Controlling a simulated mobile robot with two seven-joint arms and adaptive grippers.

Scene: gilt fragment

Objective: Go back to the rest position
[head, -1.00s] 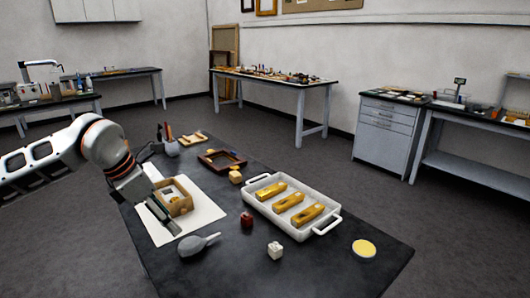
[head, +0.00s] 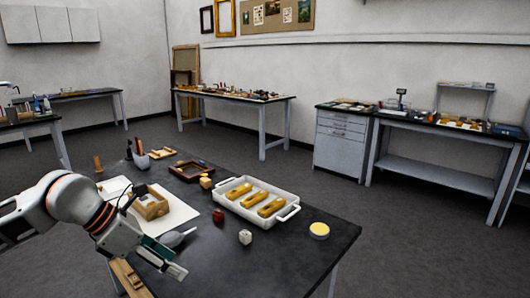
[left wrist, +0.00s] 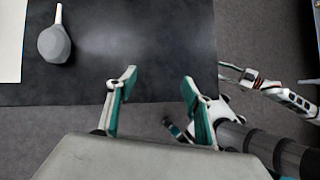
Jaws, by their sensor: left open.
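My left gripper (head: 166,262) is open and empty at the near left edge of the dark table (head: 290,270). In the left wrist view its two teal-padded fingers (left wrist: 157,84) stand apart with nothing between them, over the table's edge. The grey bulb blower (head: 176,238) lies close beyond the gripper, partly hidden in the head view; it also shows in the left wrist view (left wrist: 54,42). White and dark links of mine show at the right of the left wrist view.
The white mat (head: 180,215) holds a gilt frame fragment (head: 150,207). A white tray (head: 284,219) holds three gilt pieces. The table's near right is clear.

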